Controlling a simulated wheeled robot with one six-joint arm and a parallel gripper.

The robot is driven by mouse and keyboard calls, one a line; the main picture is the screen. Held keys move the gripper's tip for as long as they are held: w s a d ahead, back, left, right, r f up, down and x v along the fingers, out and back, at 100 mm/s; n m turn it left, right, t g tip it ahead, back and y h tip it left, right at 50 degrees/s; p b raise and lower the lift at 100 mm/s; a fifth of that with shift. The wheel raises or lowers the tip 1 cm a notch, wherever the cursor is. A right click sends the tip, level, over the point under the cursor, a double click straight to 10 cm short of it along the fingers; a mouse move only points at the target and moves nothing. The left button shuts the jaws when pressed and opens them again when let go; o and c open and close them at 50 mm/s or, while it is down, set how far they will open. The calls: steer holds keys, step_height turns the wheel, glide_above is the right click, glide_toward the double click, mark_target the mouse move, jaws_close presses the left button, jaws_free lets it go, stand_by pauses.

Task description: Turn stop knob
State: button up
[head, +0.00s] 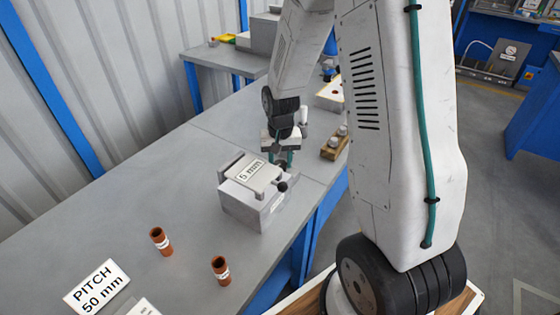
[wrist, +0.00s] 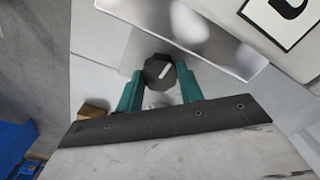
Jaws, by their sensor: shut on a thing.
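The stop knob (wrist: 159,73) is a dark, many-sided knob with a white pointer line, which slants up to the right in the wrist view. My gripper (wrist: 160,80) has its two teal fingers on either side of the knob and is shut on it. In the head view my gripper (head: 279,158) is at the far side of a grey box-like device (head: 252,205) with a "5 mm" label (head: 251,171) on top. The knob cannot be made out clearly there. A black ball (head: 283,187) sticks out at the device's right edge.
A "PITCH 50 mm" sign (head: 97,287) lies front left. A wooden block with pale pieces (head: 335,144) is right of my gripper. The bench's left side is clear.

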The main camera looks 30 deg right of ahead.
mark_target(280, 164)
stand_by(0.4)
steer(key=o, duration=1)
steer(key=shift+r, duration=0.1)
step_height(280, 164, up, 7)
steer(key=shift+r, duration=0.35)
